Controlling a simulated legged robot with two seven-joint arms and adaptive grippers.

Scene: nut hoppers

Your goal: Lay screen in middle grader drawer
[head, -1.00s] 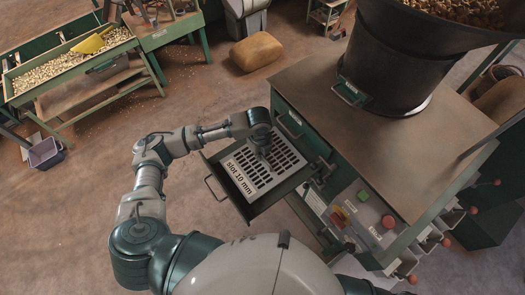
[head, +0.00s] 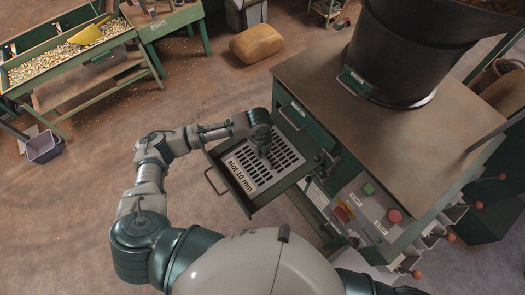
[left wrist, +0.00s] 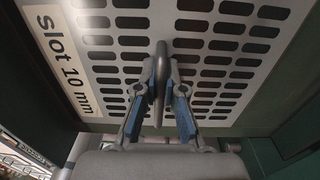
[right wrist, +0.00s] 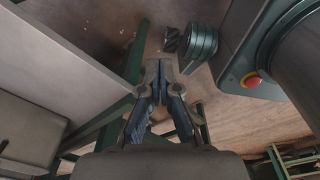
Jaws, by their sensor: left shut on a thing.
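The screen (head: 265,160) is a pale slotted plate with a "slot 10 mm" label; it lies level within the walls of a pulled-out green grader drawer (head: 249,206). Whether it rests fully on the drawer's supports I cannot tell. My left gripper (head: 264,152) is over the plate, shut on its upright ring handle (left wrist: 160,75). In the left wrist view the screen (left wrist: 110,47) fills the upper part, with dark drawer walls beside it. My right gripper (right wrist: 158,72) is shut and empty, low beside the machine, and hidden in the head view.
The grader's flat top (head: 400,125) carries a dark hopper (head: 405,50). A closed drawer front (head: 291,117) is above the open drawer. A panel with a red button (head: 394,215) is to the right. A sack (head: 257,45) and a nut table (head: 75,57) stand farther off.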

